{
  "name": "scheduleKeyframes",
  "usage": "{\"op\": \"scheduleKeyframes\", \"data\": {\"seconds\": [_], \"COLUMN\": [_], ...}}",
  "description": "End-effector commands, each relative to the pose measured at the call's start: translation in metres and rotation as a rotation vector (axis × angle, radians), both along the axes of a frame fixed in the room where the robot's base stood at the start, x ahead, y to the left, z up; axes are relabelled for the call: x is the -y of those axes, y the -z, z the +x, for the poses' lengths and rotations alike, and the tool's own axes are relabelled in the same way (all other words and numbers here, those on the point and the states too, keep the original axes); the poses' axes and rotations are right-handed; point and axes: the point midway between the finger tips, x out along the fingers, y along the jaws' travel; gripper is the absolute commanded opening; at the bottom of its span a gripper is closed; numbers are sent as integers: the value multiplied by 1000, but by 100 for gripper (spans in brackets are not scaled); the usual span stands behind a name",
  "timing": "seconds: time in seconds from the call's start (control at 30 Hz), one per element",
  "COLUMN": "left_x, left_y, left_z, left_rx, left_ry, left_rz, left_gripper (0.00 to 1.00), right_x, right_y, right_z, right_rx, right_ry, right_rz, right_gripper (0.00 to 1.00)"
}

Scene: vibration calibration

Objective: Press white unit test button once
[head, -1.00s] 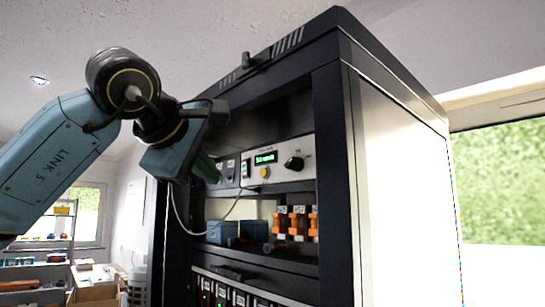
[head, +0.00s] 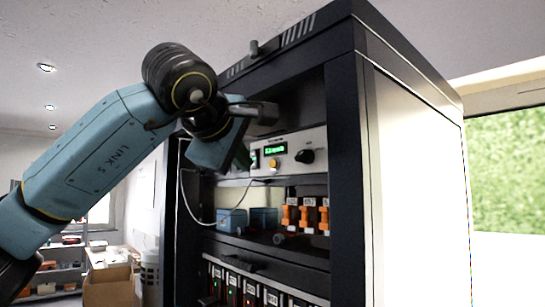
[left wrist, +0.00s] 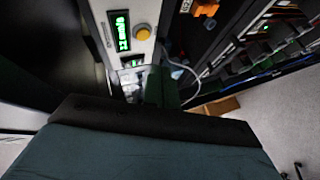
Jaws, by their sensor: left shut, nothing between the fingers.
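The white unit (head: 290,146) sits on the upper shelf of the black rack, with a green lit display, a black knob and a round yellow button (head: 273,164). In the left wrist view the white unit (left wrist: 128,48) and its yellow button (left wrist: 142,32) show at the top. My left gripper (head: 243,156) is shut and empty, in front of the unit's left part, left of the button. In the left wrist view its dark green fingers (left wrist: 160,88) lie below the button in the picture, apart from it. The right gripper is not in view.
The black rack (head: 345,150) has an upright post right of the unit. A shelf below holds blue boxes (head: 248,219) and orange modules (head: 305,215). A white cable (head: 182,200) hangs at the left. Shelving and a cardboard box (head: 110,283) stand far left.

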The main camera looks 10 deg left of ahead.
Motion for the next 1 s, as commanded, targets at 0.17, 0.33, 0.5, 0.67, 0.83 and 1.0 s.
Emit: {"op": "scheduleKeyframes", "data": {"seconds": [0.17,0.33,0.5,0.67,0.83,1.0], "left_x": [13,18,20,20,20,20], "left_y": [-3,-1,0,0,0,0], "left_z": [16,24,26,25,25,25], "left_rx": [0,-1,1,1,1,1], "left_ry": [1,0,0,0,0,0], "left_rz": [0,0,0,0,0,0], "left_gripper": [0,0,0,0,0,0], "right_x": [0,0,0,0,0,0], "right_y": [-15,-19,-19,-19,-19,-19], "right_z": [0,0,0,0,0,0], "right_rx": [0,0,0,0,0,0], "right_ry": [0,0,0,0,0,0], "right_rz": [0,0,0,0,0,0], "right_gripper": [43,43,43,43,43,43]}}
